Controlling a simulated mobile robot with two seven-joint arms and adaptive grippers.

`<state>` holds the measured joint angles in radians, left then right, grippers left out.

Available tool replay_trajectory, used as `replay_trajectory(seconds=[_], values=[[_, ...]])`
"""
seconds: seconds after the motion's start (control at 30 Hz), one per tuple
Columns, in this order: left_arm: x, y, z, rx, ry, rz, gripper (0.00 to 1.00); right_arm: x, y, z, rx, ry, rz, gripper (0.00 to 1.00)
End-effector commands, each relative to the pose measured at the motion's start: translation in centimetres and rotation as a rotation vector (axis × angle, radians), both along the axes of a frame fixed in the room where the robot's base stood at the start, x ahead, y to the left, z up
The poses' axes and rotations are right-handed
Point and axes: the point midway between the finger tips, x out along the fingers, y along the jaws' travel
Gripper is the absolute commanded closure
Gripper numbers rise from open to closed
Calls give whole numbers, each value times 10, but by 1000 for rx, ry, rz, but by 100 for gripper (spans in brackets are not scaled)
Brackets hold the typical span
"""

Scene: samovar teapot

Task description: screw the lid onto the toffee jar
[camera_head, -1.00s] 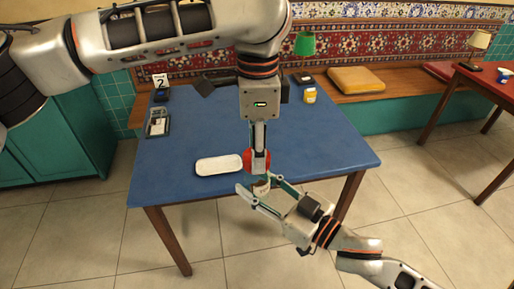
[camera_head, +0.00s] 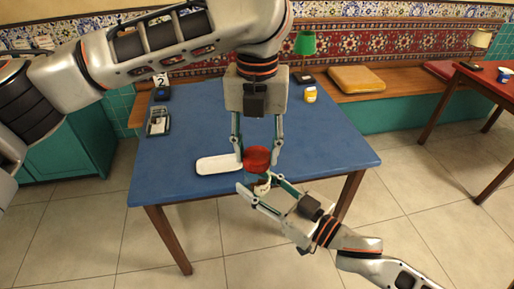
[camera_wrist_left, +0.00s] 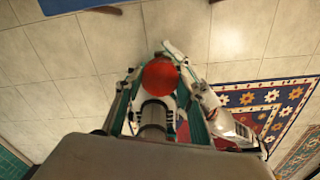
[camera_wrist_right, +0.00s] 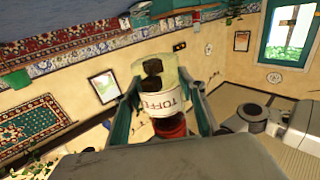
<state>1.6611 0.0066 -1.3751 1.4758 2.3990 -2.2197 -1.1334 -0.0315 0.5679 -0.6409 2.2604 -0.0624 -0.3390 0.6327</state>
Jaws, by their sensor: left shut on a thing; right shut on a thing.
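My left gripper (camera_head: 257,160) is shut on the red lid (camera_head: 256,157), pointing down over the table's front edge. The lid also shows between its fingers in the left wrist view (camera_wrist_left: 160,75). Below it, my right gripper (camera_head: 258,182) is shut on the toffee jar (camera_head: 262,186), mostly hidden by the fingers in the head view. In the right wrist view the jar (camera_wrist_right: 158,98) is clear with a white TOFFEE label and dark toffees, and the red lid (camera_wrist_right: 171,126) shows at its label end. I cannot tell whether lid and jar touch.
A white tray (camera_head: 217,165) lies on the blue table (camera_head: 200,120), just left of my left gripper. The table's right part is clear.

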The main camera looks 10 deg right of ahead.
Motion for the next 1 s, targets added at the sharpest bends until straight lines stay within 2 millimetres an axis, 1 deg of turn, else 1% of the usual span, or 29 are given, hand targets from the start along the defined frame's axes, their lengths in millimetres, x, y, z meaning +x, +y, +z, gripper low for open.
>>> replay_trajectory(seconds=[0.07,0.1,0.13,0.17,0.47,0.57,0.67,0.77,1.0], values=[[1,0,1,0,-3,3,73,0,0,0,-1,1,1,100],[1,0,1,0,-3,4,54,0,0,0,-1,1,1,100],[1,0,1,0,-3,4,46,0,0,0,-1,1,1,100],[1,0,1,0,-3,4,42,0,0,0,-1,1,1,100],[0,0,1,0,-1,6,42,0,0,1,1,-2,1,100],[1,0,5,-1,-2,6,42,0,0,1,1,-2,1,100],[1,0,15,0,-5,6,42,0,0,1,1,-2,1,100],[1,0,33,-1,-6,7,42,0,0,1,1,-2,1,100],[1,0,82,0,-6,8,42,0,0,1,1,-2,1,100]])
